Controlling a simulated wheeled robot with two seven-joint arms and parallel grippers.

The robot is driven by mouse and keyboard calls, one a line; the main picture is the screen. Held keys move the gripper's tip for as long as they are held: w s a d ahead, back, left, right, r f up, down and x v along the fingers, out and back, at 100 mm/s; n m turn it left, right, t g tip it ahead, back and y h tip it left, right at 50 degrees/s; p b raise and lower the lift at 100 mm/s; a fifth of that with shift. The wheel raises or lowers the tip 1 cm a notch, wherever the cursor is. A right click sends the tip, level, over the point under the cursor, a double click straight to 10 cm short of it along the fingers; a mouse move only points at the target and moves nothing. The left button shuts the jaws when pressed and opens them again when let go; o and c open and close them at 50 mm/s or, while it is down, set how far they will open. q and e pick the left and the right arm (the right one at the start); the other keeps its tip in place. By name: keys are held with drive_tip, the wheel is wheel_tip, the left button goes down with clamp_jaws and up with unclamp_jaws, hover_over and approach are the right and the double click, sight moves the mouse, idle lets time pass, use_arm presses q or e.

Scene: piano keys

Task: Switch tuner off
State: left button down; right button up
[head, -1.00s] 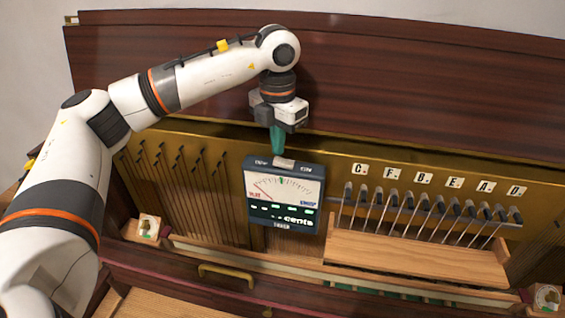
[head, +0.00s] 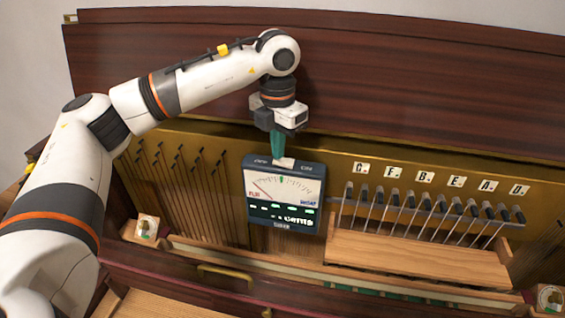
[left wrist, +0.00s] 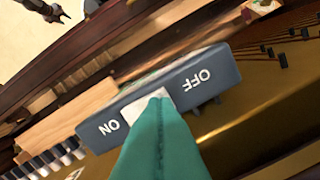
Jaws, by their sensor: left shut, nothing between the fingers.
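The tuner (head: 262,204) is a dark box with a lit dial and display, mounted upright on the piano's inside. Its top, seen in the left wrist view (left wrist: 180,90), bears the words ON and OFF with a white switch (left wrist: 138,100) between them. The switch also shows in the head view (head: 285,163). My left gripper (head: 277,157) points down with its teal fingers shut and empty. The fingertips (left wrist: 160,100) are at the switch and hide part of it; whether they touch it I cannot tell. My right gripper is not in view.
Hammers (head: 430,207) stand in a row right of the tuner, above a wooden block (head: 415,255). Letter tiles (head: 424,177) are on the brass rail above them. Strings and pins (head: 180,170) lie to the left. A dark wooden panel (head: 400,90) rises behind.

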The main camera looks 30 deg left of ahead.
use_arm(q)
drive_tip(key=shift+f+b, duration=0.3)
drive_tip(key=shift+f, duration=0.1)
drive_tip(key=shift+s, duration=0.1)
drive_tip(key=shift+w+r+p, duration=0.2)
drive_tip(key=shift+r+p, duration=0.45)
drive_tip(key=shift+r, duration=0.25)
drive_tip(key=shift+s+r+p, duration=0.1)
drive_tip(key=shift+r+p, duration=1.45)
drive_tip(key=shift+r, duration=1.1)
drive_tip(key=shift+f, duration=0.1)
